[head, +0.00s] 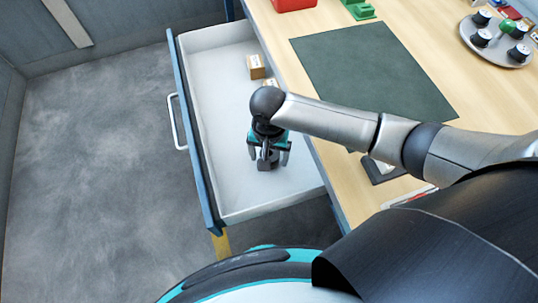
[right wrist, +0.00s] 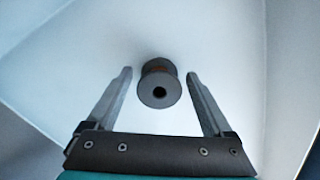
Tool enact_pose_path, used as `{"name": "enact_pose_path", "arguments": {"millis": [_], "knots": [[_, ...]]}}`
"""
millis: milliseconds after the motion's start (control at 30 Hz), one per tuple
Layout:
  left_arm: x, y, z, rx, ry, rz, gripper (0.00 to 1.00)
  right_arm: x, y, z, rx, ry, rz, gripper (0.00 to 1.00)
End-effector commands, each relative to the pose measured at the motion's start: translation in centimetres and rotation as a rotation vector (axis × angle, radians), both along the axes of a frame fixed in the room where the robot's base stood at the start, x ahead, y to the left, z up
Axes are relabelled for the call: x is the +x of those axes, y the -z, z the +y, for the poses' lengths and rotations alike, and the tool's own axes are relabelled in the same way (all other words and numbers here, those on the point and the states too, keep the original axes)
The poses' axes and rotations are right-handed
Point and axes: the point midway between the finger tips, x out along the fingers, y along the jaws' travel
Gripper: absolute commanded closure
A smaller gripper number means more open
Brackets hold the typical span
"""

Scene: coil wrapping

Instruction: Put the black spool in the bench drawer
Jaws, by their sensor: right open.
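My right gripper (head: 268,158) reaches down into the near part of the drawer. Its fingers are open, one on each side of the spool, with a gap on both sides in the right wrist view (right wrist: 159,74). In the head view the gripper mostly hides the spool. My left gripper is out of view.
Small brown boxes (head: 256,66) lie farther back in the drawer. The wooden bench (head: 470,100) is to the right, with a dark green mat (head: 372,72), a red bin (head: 293,4) and a grey round tray (head: 512,58) of several spools. The drawer front carries a handle (head: 177,122).

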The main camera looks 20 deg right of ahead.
Motion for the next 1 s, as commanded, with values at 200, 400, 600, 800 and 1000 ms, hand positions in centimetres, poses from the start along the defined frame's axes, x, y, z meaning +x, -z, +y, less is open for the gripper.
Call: {"name": "enact_pose_path", "arguments": {"millis": [200, 400, 600, 800, 1000], "knots": [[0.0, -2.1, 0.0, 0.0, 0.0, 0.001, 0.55, 0.1, -5.0, 0.0, 0.003, 0.0, -0.004, 0.14], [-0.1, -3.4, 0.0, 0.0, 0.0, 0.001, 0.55, 0.1, -9.0, 0.0, 0.002, 0.001, -0.002, 0.14], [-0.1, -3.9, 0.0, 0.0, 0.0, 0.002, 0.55, 0.1, -11.2, 0.0, 0.001, 0.001, -0.002, 0.14], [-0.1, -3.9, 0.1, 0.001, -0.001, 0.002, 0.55, 0.0, -11.5, 0.0, 0.001, 0.002, 0.0, 0.14], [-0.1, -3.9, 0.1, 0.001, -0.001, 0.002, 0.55, 0.0, -11.5, 0.0, 0.001, 0.002, 0.0, 0.14]]}}
